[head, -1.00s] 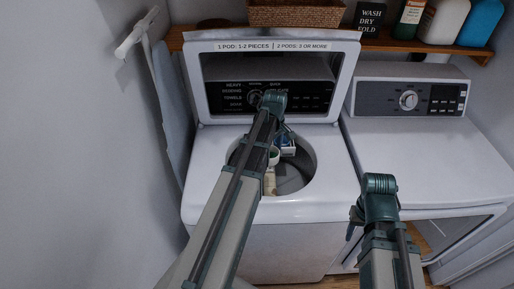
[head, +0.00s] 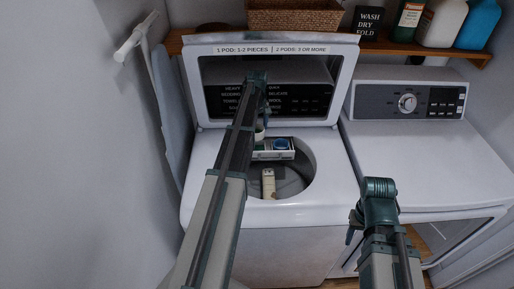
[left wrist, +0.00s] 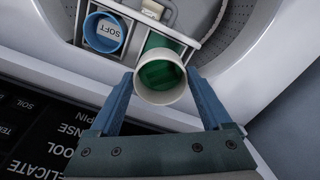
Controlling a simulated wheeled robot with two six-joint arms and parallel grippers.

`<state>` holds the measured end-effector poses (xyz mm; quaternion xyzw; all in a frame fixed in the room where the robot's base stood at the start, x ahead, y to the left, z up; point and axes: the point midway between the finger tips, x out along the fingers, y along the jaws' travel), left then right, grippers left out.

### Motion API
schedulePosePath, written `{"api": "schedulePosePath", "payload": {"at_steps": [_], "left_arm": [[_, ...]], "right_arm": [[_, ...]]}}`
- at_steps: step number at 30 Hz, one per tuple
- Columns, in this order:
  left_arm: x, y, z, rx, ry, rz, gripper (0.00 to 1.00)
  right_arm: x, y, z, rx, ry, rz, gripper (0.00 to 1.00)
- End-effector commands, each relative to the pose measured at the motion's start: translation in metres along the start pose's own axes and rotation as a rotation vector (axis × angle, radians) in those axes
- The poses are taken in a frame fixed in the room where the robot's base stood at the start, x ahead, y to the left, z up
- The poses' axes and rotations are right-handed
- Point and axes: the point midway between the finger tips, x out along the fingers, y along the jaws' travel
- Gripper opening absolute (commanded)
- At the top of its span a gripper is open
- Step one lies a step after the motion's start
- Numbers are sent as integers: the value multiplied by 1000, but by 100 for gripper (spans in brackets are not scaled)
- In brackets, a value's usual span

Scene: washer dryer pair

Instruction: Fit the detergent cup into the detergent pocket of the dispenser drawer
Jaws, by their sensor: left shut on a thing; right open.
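The detergent cup (left wrist: 158,92) is white outside and green inside. My left gripper (left wrist: 158,84) is shut on it, with one finger on each side. The dispenser drawer (left wrist: 129,53) sits at the rim of the open washer tub. Its left pocket in the left wrist view holds a blue cup (left wrist: 104,34) marked SOFT. The green detergent pocket (left wrist: 160,41) is partly hidden behind the held cup; I cannot tell whether the cup touches it. The head view shows the drawer (head: 273,156) and my left gripper (head: 259,126). My right gripper (head: 357,218) is open and empty in front of the washer.
The washer lid (head: 272,47) stands raised behind the tub. A pale post (head: 268,183) stands in the tub. The dryer (head: 430,150) is at the right, its top clear. A shelf (head: 430,48) with bottles and a basket (head: 295,15) runs behind.

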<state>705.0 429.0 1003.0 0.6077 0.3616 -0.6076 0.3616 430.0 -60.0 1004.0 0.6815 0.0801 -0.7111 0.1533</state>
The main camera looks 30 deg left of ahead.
Motion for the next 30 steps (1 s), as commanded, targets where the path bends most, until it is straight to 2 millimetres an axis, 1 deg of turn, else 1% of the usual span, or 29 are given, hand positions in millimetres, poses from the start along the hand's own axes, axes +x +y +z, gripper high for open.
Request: {"api": "schedulePosePath", "payload": {"at_steps": [1,9,12,17,19,23,27,30], "left_arm": [[12,0,0,0,0,0,18],[50,0,0,0,0,0,18],[55,0,0,0,0,0,18],[54,0,0,0,0,0,18],[57,0,0,0,0,0,18],[70,0,0,-1,0,0,18],[87,0,0,-1,0,0,18],[93,0,0,-1,0,0,18]], "right_arm": [[12,-1,-1,0,0,0,50],[50,-5,-3,2,0,0,50],[55,-5,-3,1,0,0,50],[54,-5,-3,1,0,0,50],[57,-5,-3,1,0,0,50],[69,-7,-4,1,0,0,50],[86,-8,-5,1,0,0,50],[92,-9,-5,1,0,0,50]]}}
